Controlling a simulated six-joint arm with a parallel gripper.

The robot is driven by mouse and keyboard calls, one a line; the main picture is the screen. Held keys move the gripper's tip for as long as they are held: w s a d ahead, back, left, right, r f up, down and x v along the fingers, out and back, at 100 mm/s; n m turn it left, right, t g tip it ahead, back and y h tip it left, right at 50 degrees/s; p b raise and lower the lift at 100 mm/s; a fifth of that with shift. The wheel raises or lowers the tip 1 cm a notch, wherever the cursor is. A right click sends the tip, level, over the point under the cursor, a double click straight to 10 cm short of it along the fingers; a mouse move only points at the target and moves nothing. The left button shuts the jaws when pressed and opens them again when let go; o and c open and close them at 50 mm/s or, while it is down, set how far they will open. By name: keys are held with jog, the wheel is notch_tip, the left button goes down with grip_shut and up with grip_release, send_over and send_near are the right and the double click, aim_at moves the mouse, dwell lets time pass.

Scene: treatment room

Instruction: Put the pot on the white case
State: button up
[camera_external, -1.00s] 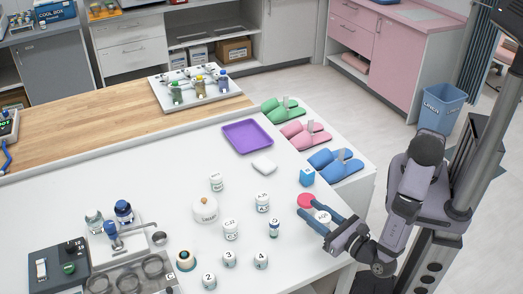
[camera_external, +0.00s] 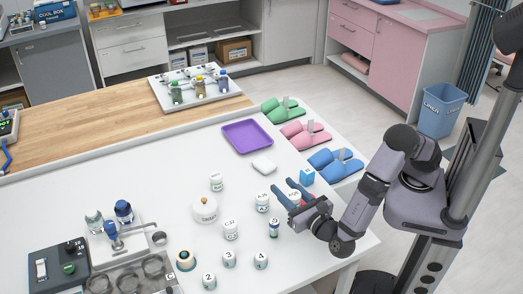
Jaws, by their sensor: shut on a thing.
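My gripper (camera_external: 287,196) is shut on a small white pot (camera_external: 293,195) with a dark label, its fingers on either side of it. Whether the pot touches the table cannot be told. The small white case (camera_external: 264,167) lies flat on the white table, up and left of the gripper and apart from it. Its top is bare. The purple tray (camera_external: 247,137) is just beyond the case.
A blue cube (camera_external: 307,177) stands close to the gripper. A round lidded pot (camera_external: 205,209) and several labelled jars (camera_external: 231,229) stand to the left and in front. Blue slippers (camera_external: 336,164) lie at the right edge. Table left of the case is clear.

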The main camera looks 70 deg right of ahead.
jog(key=w+d+m+g+h+b, duration=0.2)
jog(key=w+d+b, duration=0.2)
jog(key=w+d, duration=0.8)
notch_tip(320, 180, up, 4)
jog(key=m+g+h+b, duration=0.2)
jog(key=g+b, duration=0.1)
send_over(262, 156)
jog(key=shift+t, duration=0.3)
jog(key=shift+f, duration=5.05)
jog(key=shift+f, duration=0.15)
jog(key=o, duration=1)
jog(key=shift+o, duration=0.2)
